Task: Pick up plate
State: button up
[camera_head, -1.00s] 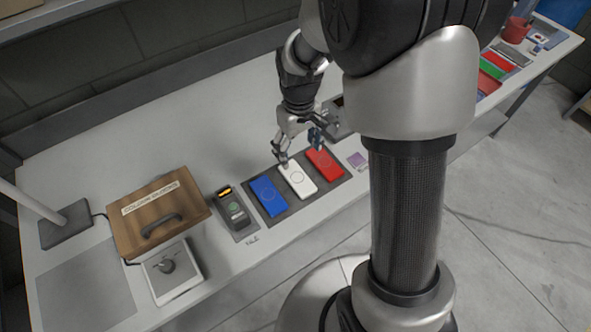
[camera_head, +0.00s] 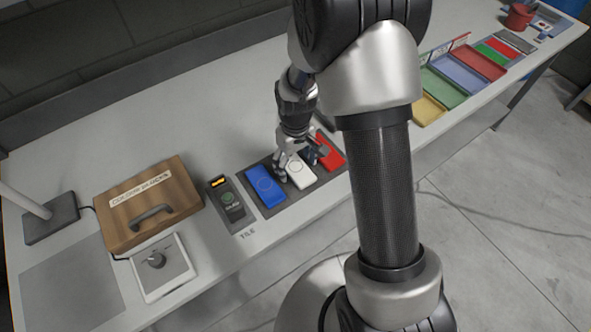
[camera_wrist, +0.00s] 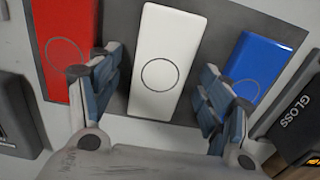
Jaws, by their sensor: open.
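Three flat coloured plates lie side by side on a dark grey mat (camera_head: 273,205): a blue plate (camera_head: 265,186), a white plate (camera_head: 300,174) and a red plate (camera_head: 333,158). Each bears a thin circle outline. In the wrist view the white plate (camera_wrist: 165,60) lies between the fingers, the red plate (camera_wrist: 68,50) is at left and the blue plate (camera_wrist: 262,62) at right. My gripper (camera_head: 299,160) is open, low over the white plate, one finger on each side of it. It also shows in the wrist view (camera_wrist: 160,100). I cannot tell whether the fingers touch the mat.
A dark device (camera_head: 228,199) stands left of the mat, its label reading "GLOSS" in the wrist view (camera_wrist: 295,120). A wooden box (camera_head: 150,203) with a handle and a white knob unit (camera_head: 162,265) are further left. Coloured trays (camera_head: 461,75) stand at right. The bench behind is clear.

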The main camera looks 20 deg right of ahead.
jog(key=shift+c, duration=0.4)
jog(key=c, duration=1.2)
jog(key=shift+o, duration=0.2)
